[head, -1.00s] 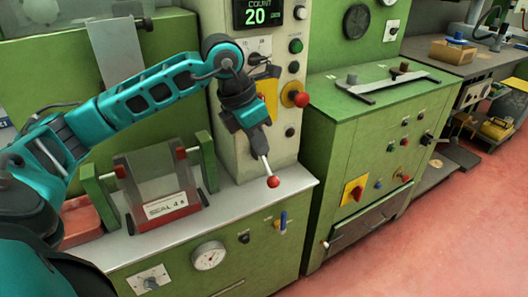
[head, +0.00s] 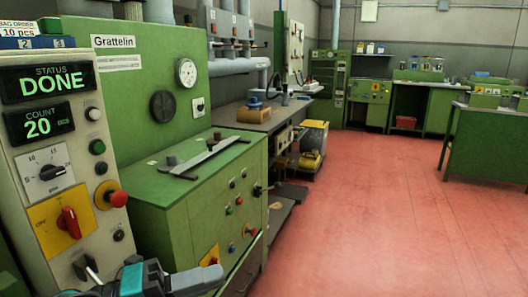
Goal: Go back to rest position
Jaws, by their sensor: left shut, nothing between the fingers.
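My left gripper (head: 196,281) is at the bottom left of the head view, with a teal wrist part beside it. Its grey finger end points right, in front of the lower green cabinet front. It is shut and holds nothing. Most of the left arm is below the picture edge. My right gripper is not in view.
A cream control panel (head: 62,150) reads DONE and 20, with a red emergency knob (head: 112,195). Right of it is a green Grattelin machine (head: 140,75) with a metal bar (head: 205,155) on its top. Red floor (head: 380,220) is open at right; a green bench (head: 490,148) stands there.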

